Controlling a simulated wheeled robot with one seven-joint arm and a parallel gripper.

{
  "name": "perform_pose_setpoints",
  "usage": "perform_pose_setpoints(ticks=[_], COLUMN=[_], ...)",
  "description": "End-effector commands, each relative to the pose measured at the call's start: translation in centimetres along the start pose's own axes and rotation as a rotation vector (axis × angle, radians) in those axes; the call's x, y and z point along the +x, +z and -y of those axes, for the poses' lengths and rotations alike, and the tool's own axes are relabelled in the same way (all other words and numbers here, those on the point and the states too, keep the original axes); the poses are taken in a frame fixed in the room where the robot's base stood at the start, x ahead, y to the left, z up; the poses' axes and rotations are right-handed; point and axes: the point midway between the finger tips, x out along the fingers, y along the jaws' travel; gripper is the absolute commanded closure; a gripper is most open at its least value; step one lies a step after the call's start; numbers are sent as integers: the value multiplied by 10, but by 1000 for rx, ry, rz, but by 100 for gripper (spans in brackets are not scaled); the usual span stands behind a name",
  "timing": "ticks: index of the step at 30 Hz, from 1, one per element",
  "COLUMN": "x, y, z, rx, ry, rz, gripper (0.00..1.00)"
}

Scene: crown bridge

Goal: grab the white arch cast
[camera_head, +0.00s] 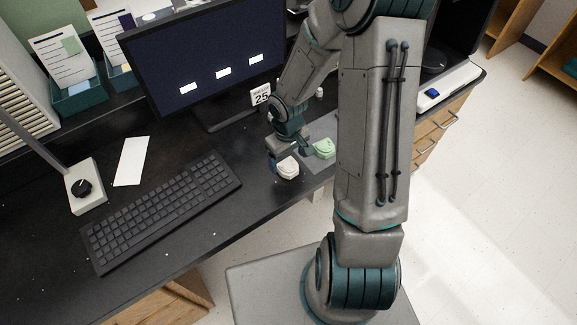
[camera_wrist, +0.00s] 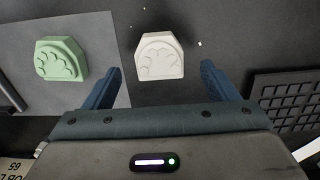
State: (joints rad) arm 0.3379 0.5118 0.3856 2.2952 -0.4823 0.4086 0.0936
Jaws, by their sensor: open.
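The white arch cast (camera_head: 287,167) lies on the black desk, to the right of the keyboard. In the wrist view the white arch cast (camera_wrist: 159,56) shows its raised arch pattern and sits just beyond the fingertips, roughly centred between them. My gripper (camera_wrist: 161,70) is open, with its two blue fingers spread apart and nothing between them. A green arch cast (camera_wrist: 61,59) lies on a grey mat to the left in the wrist view.
The green cast also shows in the head view (camera_head: 324,149), close to the white one. The keyboard (camera_head: 162,208) lies left of the white cast. A monitor (camera_head: 203,58) and a small calendar block (camera_head: 260,95) stand behind. The desk's front edge is close.

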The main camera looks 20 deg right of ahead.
Motion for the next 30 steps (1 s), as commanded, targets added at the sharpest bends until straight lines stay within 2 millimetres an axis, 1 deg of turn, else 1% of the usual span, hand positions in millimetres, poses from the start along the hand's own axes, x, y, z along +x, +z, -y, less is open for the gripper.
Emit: perform_pose_setpoints(ticks=[1,6,10,16,17,18,20,21,22,30], x=[8,30,36,35,35,35,35,35,35,34], y=[1,1,1,1,1,1,1,1,1,1], z=[1,0,0,-1,-1,-1,-1,-1,-1,-1], rx=[-1,-1,-1,0,0,0,0,0,0,0], ry=[-2,-1,0,0,0,0,0,0,0,0], rz=[3,2,1,0,0,0,0,0,0,0], gripper=[20,20,20,20,28,39,56,67,72,72])
